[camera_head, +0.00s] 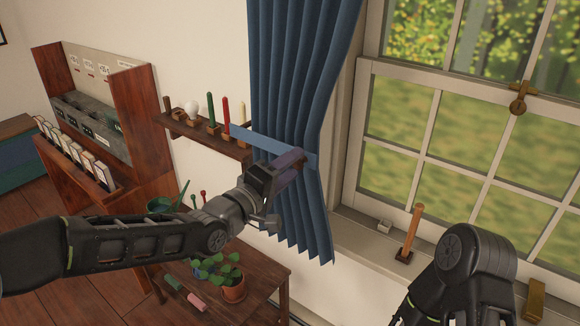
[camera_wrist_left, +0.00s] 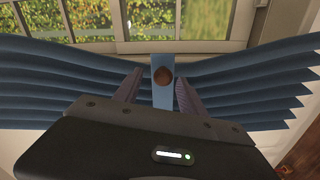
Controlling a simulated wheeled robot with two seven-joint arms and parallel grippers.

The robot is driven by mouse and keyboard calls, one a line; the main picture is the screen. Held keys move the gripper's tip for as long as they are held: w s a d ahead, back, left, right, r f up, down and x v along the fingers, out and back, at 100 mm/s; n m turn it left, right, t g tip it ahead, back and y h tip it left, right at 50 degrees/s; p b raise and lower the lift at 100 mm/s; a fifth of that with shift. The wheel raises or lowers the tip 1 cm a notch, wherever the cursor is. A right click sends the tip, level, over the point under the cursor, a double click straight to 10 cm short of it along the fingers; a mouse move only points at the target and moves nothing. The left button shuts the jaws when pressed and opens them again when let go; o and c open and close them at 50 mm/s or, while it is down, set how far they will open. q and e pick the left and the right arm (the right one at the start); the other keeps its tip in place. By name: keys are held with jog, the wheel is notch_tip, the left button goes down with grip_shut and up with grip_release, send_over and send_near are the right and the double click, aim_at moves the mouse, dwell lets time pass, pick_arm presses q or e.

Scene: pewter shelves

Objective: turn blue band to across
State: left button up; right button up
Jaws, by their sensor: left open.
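The light blue band (camera_head: 262,141) lies over the dark blue curtain (camera_head: 300,70) in the head view, running crosswise to its folds with its left end past the curtain's edge. In the left wrist view the band (camera_wrist_left: 161,96) stands between my fingers, with a round brown knob (camera_wrist_left: 163,76) on it. My left gripper (camera_head: 298,158) is at the band's right part and hides some of it. The left gripper (camera_wrist_left: 157,88) is open, one finger on each side of the band; whether they touch it I cannot tell. My right gripper is out of view; only that arm shows.
A wall shelf (camera_head: 196,134) with candles and a bulb is close left of the curtain. Below is a wooden table (camera_head: 262,277) with a potted plant (camera_head: 233,288). The window sill (camera_head: 360,226) holds a wooden peg (camera_head: 411,230). A rack (camera_head: 135,110) stands at the left.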

pick_arm(q)
jog(key=shift+s+a, duration=0.1)
jog(key=v, duration=0.7)
jog(key=shift+s+b, duration=0.2)
jog(key=shift+b, duration=0.15)
jog(key=shift+a, duration=0.1)
jog(key=s+a+f+m+g+y, duration=0.1)
jog(key=s+a+f+g+y, duration=0.1)
jog(key=f, duration=0.8)
jog(key=s+a+f+m+g+y, duration=0.1)
jog(key=s+a+f+m+y, duration=0.15)
jog(key=f, duration=0.85)
jog(key=s+a+f+m+g+y, duration=0.1)
jog(key=a+f+g+y, duration=0.1)
jog(key=f, duration=0.8)
jog(key=s+f+g+y, duration=0.1)
jog(key=s+f+g, duration=0.7)
jog(key=s+f, duration=1.2)
jog(key=s+m, duration=0.1)
jog(key=s, duration=0.3)
jog(key=shift+d, duration=0.25)
